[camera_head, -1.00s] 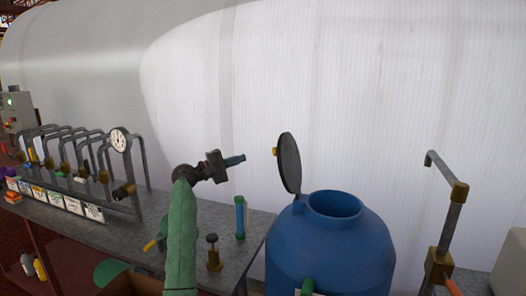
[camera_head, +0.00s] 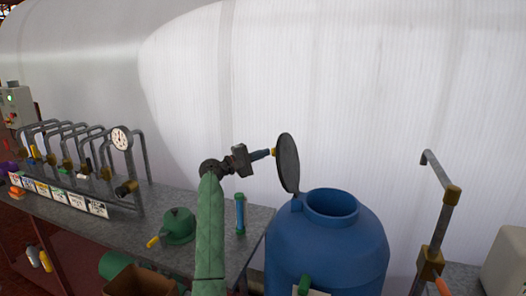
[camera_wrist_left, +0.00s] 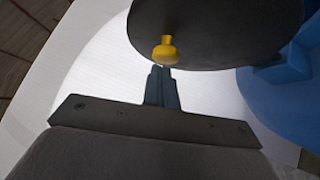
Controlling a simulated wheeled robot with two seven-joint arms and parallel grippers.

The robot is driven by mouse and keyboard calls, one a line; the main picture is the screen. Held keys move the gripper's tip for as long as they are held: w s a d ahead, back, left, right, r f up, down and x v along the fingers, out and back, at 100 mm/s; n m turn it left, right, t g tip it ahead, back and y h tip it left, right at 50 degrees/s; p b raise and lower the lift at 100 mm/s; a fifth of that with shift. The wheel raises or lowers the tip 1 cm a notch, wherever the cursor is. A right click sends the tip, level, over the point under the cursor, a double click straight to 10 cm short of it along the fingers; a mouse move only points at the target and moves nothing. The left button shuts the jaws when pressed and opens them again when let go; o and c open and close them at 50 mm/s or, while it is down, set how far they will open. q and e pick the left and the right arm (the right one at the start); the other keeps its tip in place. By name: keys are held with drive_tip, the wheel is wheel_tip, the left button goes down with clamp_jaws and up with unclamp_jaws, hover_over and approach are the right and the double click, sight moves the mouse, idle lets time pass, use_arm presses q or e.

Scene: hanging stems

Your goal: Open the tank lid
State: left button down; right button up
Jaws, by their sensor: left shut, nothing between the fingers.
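The blue tank (camera_head: 328,245) stands right of the bench with its round mouth uncovered. Its dark round lid (camera_head: 288,163) stands upright on the hinge at the left of the mouth. A yellow knob (camera_head: 274,152) sits on the lid's left face. My left gripper (camera_head: 268,153) is shut and empty, its fingertips at the knob. In the left wrist view, the fingertips (camera_wrist_left: 161,72) are just below the yellow knob (camera_wrist_left: 165,49), with the lid (camera_wrist_left: 215,28) behind; I cannot tell whether they touch. My right gripper is not in view.
A metal pipe (camera_head: 443,215) stands right of the tank. A pale wall is behind.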

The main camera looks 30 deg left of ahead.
sight(273, 151)
use_arm(q)
drive_tip(key=shift+d, duration=0.2)
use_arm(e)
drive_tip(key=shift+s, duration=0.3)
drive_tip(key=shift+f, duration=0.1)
use_arm(q)
drive_tip(key=shift+m+g+y, duration=0.3)
drive_tip(key=shift+m+g, duration=0.6)
drive_tip(key=shift+w+d+r, duration=0.25)
drive_tip(key=shift+d+r, duration=0.35)
drive_tip(key=shift+d, duration=0.3)
drive_tip(key=shift+w+d+r, duration=0.25)
drive_tip(key=shift+d+r, duration=0.35)
drive_tip(key=shift+d, duration=0.4)
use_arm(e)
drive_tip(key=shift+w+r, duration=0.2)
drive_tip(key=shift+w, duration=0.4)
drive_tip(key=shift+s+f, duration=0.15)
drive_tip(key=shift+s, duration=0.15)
